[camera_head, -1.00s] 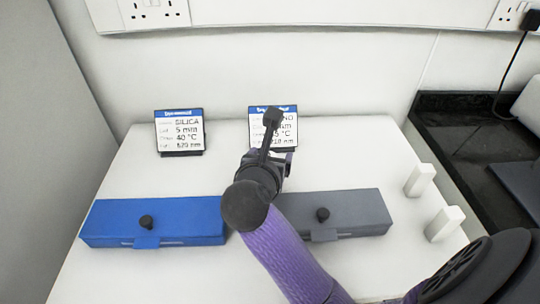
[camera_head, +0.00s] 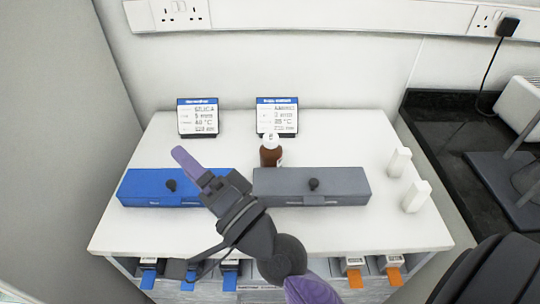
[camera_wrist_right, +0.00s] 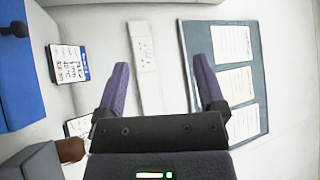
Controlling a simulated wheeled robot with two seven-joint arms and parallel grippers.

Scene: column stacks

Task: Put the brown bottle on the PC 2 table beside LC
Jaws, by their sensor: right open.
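The brown bottle (camera_head: 271,157) with a white cap stands upright on the white table (camera_head: 345,240), behind the grey box (camera_head: 350,182) and in front of the right label stand (camera_head: 277,117). Part of it seems to show at the lower left of the right wrist view (camera_wrist_right: 70,150). My right gripper (camera_head: 188,160) is left of the bottle and apart from it, over the blue box (camera_head: 140,190). In the right wrist view its two purple fingers (camera_wrist_right: 162,75) are spread with nothing between them. My left gripper is not in view. No "LC" or "PC 2" marking is readable.
A left label stand (camera_head: 198,118) is behind the blue box. Two white blocks (camera_head: 399,162) (camera_head: 416,196) stand at the table's right. Below the front edge are blue-tabbed and orange-tabbed items (camera_head: 353,275). A black counter (camera_head: 450,140) lies right.

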